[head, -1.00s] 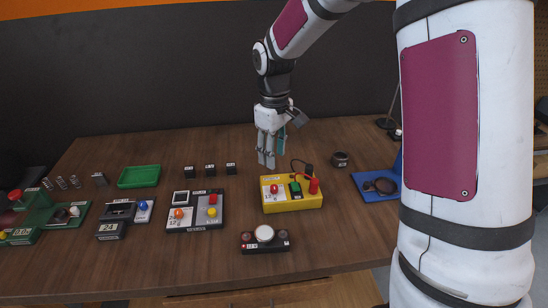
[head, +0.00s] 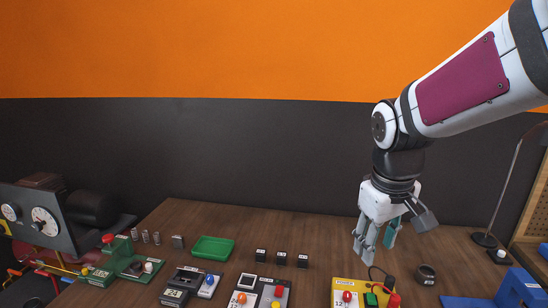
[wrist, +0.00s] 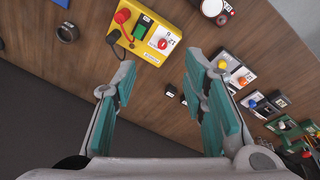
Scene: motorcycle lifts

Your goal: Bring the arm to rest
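My gripper (head: 370,244) hangs fingers-down at the end of my white arm, above the back of the wooden table. In the wrist view my gripper (wrist: 160,95) has its two teal-padded fingers wide apart, with nothing between them. A yellow box (head: 344,290) with red and green parts stands on the table in front of and below the gripper. The box also shows beyond the fingers in the wrist view (wrist: 150,55), apart from them.
A green tray (head: 212,249), small black blocks (head: 281,258) and several control boxes stand left of the gripper. A dark ring (head: 426,274), a blue object (head: 520,288) and a lamp (head: 485,239) are at right. Bare wall rises behind the table.

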